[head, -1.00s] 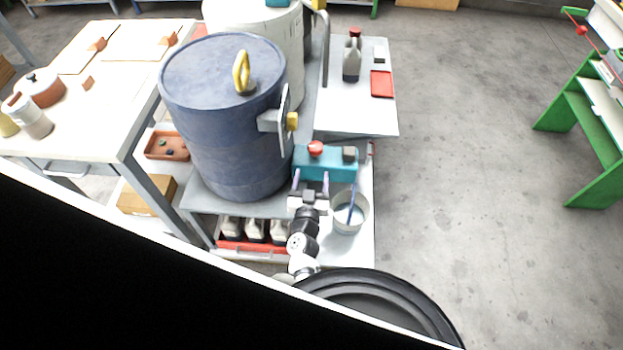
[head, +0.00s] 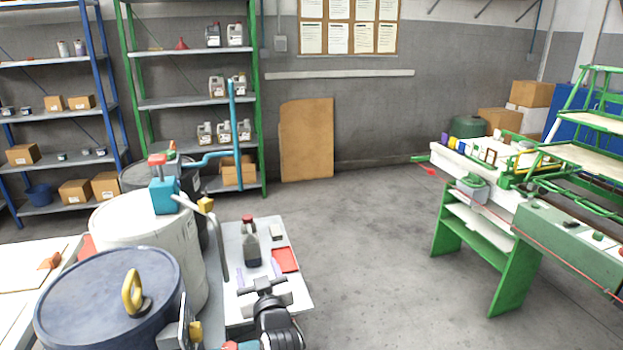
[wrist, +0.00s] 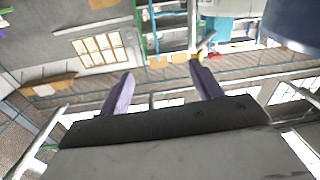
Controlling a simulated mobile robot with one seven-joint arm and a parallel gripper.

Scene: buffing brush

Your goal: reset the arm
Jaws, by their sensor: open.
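My gripper (head: 259,272) shows at the bottom of the head view, in front of the white bench top. Its two pale purple fingers stand apart with nothing between them. In the wrist view my gripper (wrist: 160,72) also shows its fingers spread and empty, against a background of distant shelves and wall. My dark arm rises from the bottom edge of the head view.
A blue drum (head: 110,305) with a yellow handle and a white drum (head: 150,235) stand left of my gripper. A grey bottle (head: 250,243) and a red tray (head: 286,259) sit on the white bench top (head: 235,300). Open floor (head: 380,240) lies to the right.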

